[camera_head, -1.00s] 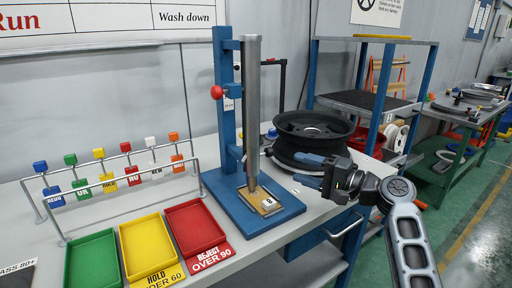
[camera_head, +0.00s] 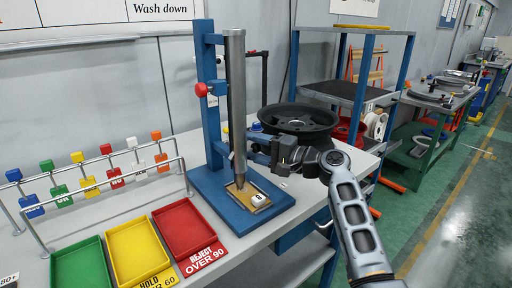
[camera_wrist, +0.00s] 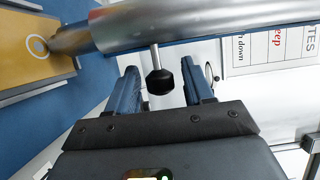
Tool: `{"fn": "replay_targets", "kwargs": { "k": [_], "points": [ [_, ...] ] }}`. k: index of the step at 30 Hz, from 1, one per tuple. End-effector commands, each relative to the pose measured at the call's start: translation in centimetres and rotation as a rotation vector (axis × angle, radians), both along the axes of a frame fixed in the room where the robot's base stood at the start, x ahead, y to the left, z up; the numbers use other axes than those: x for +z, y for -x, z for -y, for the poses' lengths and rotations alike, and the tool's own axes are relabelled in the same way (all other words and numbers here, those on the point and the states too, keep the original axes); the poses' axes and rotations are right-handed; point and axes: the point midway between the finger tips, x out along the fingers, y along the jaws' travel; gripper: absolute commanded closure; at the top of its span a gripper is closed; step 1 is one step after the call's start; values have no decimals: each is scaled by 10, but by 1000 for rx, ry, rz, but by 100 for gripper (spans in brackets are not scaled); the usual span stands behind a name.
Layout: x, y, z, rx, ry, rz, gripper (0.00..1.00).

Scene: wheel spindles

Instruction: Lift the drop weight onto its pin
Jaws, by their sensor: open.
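The drop weight tester stands on the bench with a blue column (camera_head: 207,120) and a long grey metal cylinder (camera_head: 237,100). The cylinder's pointed lower end (camera_head: 238,182) sits over a tan plate (camera_head: 255,199) on the blue base. A red knob (camera_head: 201,90), apparently the pin, sticks out of the column's left side. In the wrist view a black knob (camera_wrist: 160,82) on a thin stem juts from the cylinder (camera_wrist: 210,24). My gripper (camera_head: 258,146) is open beside the cylinder's lower part. In the wrist view its blue fingers (camera_wrist: 160,70) stand either side of the black knob, not closed on it.
Green (camera_head: 82,270), yellow (camera_head: 138,248) and red (camera_head: 184,229) trays lie left of the tester, below a rack of coloured tags (camera_head: 100,175). A black wheel (camera_head: 298,118) lies close behind my gripper. A blue-framed shelf (camera_head: 345,88) stands beyond.

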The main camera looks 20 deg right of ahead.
Motion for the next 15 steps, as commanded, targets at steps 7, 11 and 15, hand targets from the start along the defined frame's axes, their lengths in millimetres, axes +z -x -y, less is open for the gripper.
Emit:
{"fn": "replay_targets", "kwargs": {
  "k": [7,11,15],
  "points": [
    [0,0,0,0,0,0,54],
    [0,0,0,0,0,0,67],
    [0,0,0,0,0,0,80]
  ]
}}
